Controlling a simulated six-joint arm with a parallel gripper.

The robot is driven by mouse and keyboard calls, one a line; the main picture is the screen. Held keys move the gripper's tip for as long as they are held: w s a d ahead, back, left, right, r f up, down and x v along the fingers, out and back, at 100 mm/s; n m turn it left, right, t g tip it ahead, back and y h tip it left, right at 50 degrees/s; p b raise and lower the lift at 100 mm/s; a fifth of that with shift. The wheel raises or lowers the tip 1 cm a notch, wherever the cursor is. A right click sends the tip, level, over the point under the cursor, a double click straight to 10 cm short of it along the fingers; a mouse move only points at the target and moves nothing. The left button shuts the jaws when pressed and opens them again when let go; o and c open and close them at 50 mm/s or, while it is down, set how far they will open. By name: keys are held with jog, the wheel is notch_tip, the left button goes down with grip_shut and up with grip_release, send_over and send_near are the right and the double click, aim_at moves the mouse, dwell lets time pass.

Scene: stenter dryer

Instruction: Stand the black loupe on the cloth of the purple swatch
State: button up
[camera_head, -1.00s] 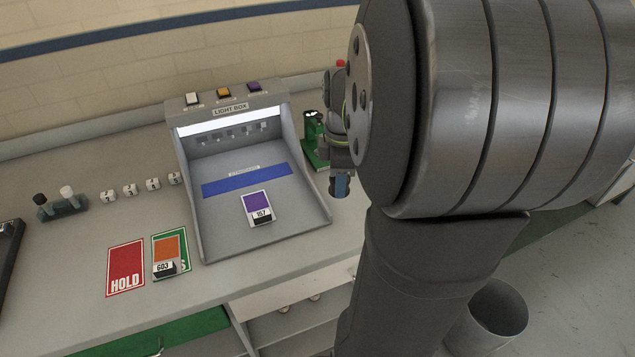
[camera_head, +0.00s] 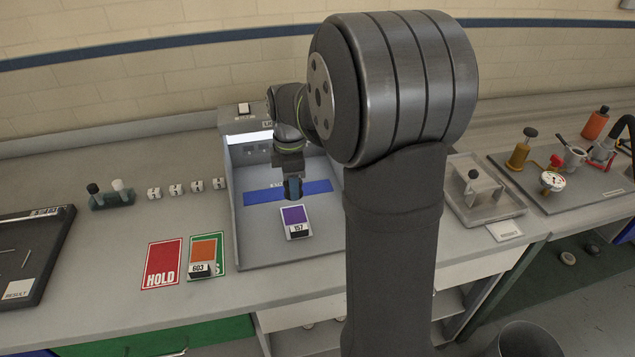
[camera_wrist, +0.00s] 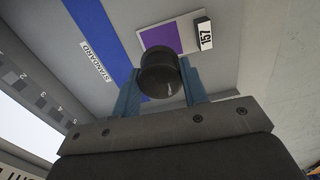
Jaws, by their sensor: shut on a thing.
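The purple swatch (camera_head: 294,215), a white card with purple cloth and a "157" label, lies on the floor of the light box in front of the blue strip. It also shows beyond my fingers in the wrist view (camera_wrist: 164,37). My gripper (camera_head: 292,190) is inside the light box, above and just behind the swatch. In the wrist view its blue fingers are shut on the black loupe (camera_wrist: 160,74), a short dark cylinder. The loupe overlaps the near edge of the purple cloth in that view and appears held above the floor. Its lower end is hard to see.
The light box (camera_head: 236,215) has side walls around my gripper. An orange swatch (camera_head: 203,250) marked "603" lies to the left beside a red HOLD card (camera_head: 162,264). A blue STANDARD strip (camera_head: 262,196) crosses the box floor. The bench in front is partly clear.

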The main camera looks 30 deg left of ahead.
jog(key=shift+s+a+f, duration=0.1)
jog(key=shift+a, duration=0.05)
jog(key=shift+f, duration=3.3)
jog(key=o, duration=1.1)
jog(key=shift+c, duration=0.2)
notch_tip(320, 180, up, 17)
jog(key=shift+r, duration=0.2)
